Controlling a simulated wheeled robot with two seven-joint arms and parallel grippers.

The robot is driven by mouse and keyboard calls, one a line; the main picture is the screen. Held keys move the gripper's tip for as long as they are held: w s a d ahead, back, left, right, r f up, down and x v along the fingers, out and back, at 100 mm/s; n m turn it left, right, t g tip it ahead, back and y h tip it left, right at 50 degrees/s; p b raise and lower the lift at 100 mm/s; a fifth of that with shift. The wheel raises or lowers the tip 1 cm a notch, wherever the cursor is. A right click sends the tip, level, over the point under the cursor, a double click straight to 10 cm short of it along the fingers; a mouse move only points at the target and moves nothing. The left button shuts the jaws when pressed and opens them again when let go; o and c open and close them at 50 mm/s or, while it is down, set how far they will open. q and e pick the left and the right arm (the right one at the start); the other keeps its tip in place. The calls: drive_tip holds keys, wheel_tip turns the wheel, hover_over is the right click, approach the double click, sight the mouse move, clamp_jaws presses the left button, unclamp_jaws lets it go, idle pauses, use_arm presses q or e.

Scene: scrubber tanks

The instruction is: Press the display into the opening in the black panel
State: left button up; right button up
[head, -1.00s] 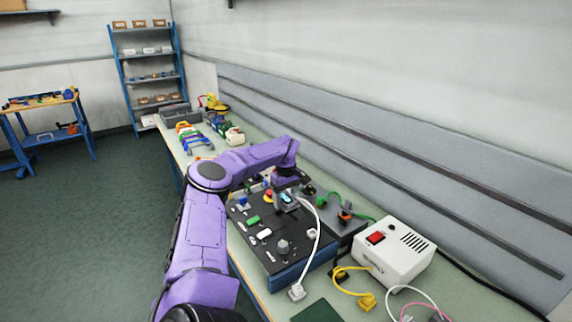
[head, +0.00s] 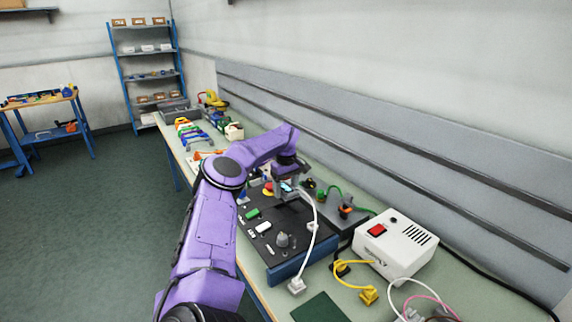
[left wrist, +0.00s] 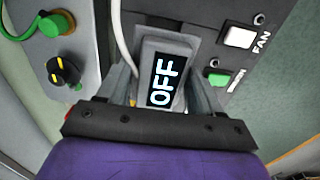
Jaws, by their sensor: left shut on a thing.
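The display (left wrist: 165,78) is a small grey block with a lit screen reading OFF, and a white cable runs from it. My left gripper (head: 287,190) is shut on the display, with one finger on each side of it in the left wrist view (left wrist: 163,92). The gripper holds it over the far part of the black panel (head: 272,240). The opening shows as a dark recess (left wrist: 165,22) just beyond the display's far end in the left wrist view. The display's underside is hidden, so I cannot tell whether it touches the panel. My right gripper is not in view.
The panel carries a green button (head: 252,214), a white button (head: 263,227) and a grey knob (head: 282,240). The white cable (head: 314,225) loops to a plug on the bench. A white box (head: 395,246) with a red switch stands at right. A yellow cable (head: 350,280) lies nearby.

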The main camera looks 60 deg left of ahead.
use_arm(q)
drive_tip(key=shift+f+b, duration=2.15)
drive_tip(key=shift+f, duration=0.85)
drive_tip(key=shift+r, duration=0.1)
drive_tip(key=shift+w, duration=0.1)
drive_tip(key=shift+f, duration=0.25)
drive_tip(key=shift+f+b, duration=0.5)
drive_tip(key=shift+b, duration=0.05)
drive_tip(key=shift+f, duration=0.1)
drive_tip(key=shift+s+d+f, duration=0.1)
drive_tip(key=shift+s, duration=0.1)
